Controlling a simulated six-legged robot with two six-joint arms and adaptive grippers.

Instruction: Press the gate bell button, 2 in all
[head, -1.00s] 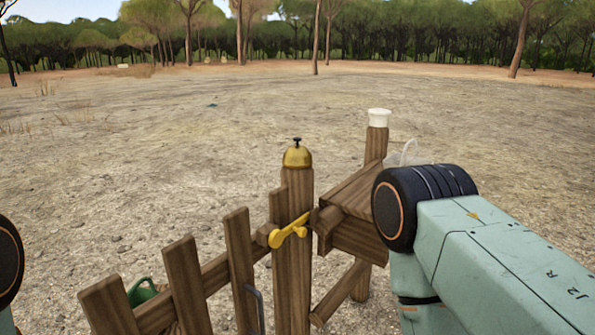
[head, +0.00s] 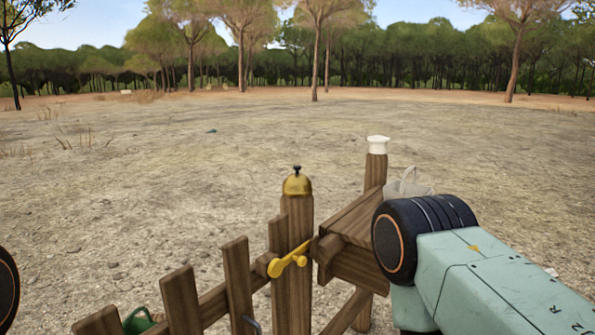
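The gate bell is a brass dome (head: 297,185) on top of a wooden gate post (head: 293,255). Its black button (head: 297,169) stands up from the top of the dome, with nothing touching it. My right arm comes in from the right, and its dark joint is to the right of the bell, apart from it. Only a dark joint of my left arm shows at the left edge. Neither gripper is in the picture.
A yellow latch (head: 288,260) sits on the post below the bell. The slatted wooden gate (head: 238,283) runs to the lower left, with a green object (head: 139,320) behind it. A white-capped post (head: 377,145) and a wooden shelf (head: 352,222) stand right. Open ground lies beyond.

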